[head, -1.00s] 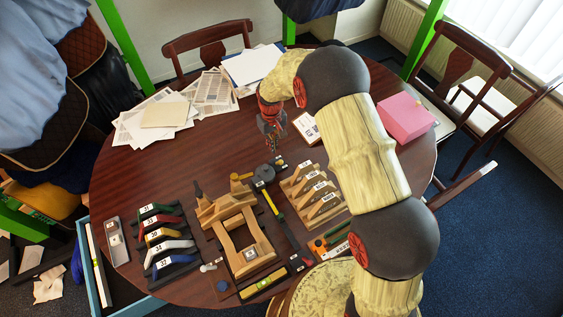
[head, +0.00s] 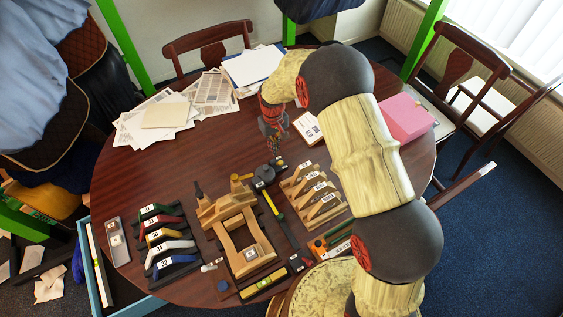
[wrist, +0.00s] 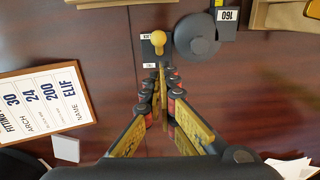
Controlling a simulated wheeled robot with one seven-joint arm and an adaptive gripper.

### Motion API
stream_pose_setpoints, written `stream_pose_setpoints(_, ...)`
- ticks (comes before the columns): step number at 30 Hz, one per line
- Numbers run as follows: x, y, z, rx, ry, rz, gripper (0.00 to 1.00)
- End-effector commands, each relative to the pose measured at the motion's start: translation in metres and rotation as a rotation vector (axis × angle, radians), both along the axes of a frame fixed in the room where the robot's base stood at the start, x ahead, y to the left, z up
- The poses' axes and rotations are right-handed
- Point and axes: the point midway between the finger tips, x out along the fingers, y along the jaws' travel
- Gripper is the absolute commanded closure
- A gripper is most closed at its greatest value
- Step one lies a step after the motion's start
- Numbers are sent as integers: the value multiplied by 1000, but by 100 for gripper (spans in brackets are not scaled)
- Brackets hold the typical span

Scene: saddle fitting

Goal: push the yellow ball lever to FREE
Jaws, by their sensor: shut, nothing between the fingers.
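The yellow ball lever (wrist: 158,38) shows in the wrist view, on a small dark plate beside a round dark disc (wrist: 196,36). One small white label sits at the plate's upper left and another at its lower end; I cannot read either surely. My gripper (wrist: 161,68) is shut and empty, its fingertips just below the ball in the picture. I see a gap there but cannot judge the height. In the head view my gripper (head: 272,149) points down over the far end of the black fixture (head: 265,174); the ball is hard to make out there.
An order card (wrist: 45,98) lies left in the wrist view. In the head view, a wooden saddle tree (head: 240,232) stands nearer, with a rack of coloured arches (head: 168,240) left and wooden wedges (head: 318,195) right. A pink box (head: 407,118) stands far right. Table left of the gripper is clear.

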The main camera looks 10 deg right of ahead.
Motion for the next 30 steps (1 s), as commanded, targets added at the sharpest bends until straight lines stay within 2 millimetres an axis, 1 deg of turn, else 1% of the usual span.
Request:
stream_pose_setpoints(1, 0, 0, 6, 0, -1, 0, 100)
stream_pose_setpoints(3, 1, 0, 11, 0, -1, 0, 100)
stream_pose_setpoints(24, 0, 0, 61, 0, -1, 0, 100)
stream_pose_setpoints(30, 0, 0, 64, 0, 0, 0, 100)
